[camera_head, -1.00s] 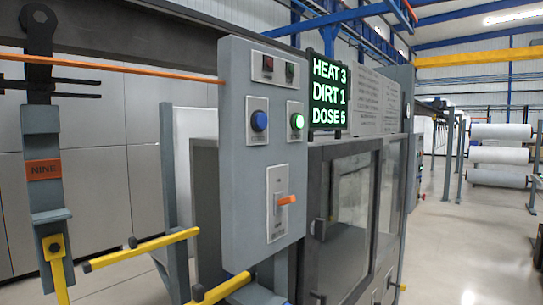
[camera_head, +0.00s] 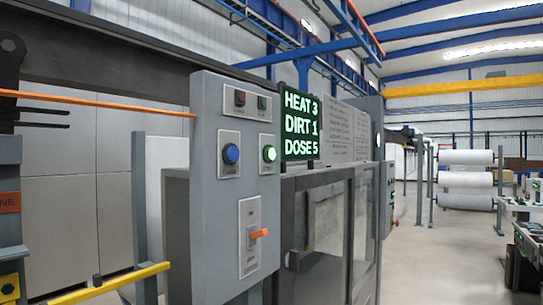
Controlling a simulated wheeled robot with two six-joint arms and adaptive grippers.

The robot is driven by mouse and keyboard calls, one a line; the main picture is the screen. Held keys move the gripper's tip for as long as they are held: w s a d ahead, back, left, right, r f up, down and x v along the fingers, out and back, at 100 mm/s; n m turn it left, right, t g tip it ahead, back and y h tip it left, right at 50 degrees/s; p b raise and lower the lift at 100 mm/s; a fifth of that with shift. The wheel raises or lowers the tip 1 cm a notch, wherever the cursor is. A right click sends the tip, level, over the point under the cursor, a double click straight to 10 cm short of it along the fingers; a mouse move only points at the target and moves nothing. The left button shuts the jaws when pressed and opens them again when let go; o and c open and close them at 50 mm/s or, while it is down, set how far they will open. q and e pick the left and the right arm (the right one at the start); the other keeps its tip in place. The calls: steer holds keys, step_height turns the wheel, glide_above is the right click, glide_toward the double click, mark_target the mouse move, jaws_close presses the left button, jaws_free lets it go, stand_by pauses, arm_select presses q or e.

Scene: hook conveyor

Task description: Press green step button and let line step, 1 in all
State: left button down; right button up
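The green step button (camera_head: 269,153) glows on the right of a grey control panel (camera_head: 206,220). A blue button (camera_head: 231,154) sits to its left on the same panel. Below them is a lever switch with an orange handle (camera_head: 259,234). A display (camera_head: 300,125) beside the panel reads HEAT 3, DIRT 1, DOSE 5. Neither of my grippers shows in the view, and nothing touches the button.
A hanging hook carrier with an orange label (camera_head: 9,202) is cut off at the left edge. A yellow bar (camera_head: 110,284) juts out at lower left. A glass-doored cabinet (camera_head: 326,240) stands right of the panel. Clear floor (camera_head: 430,265) lies further right.

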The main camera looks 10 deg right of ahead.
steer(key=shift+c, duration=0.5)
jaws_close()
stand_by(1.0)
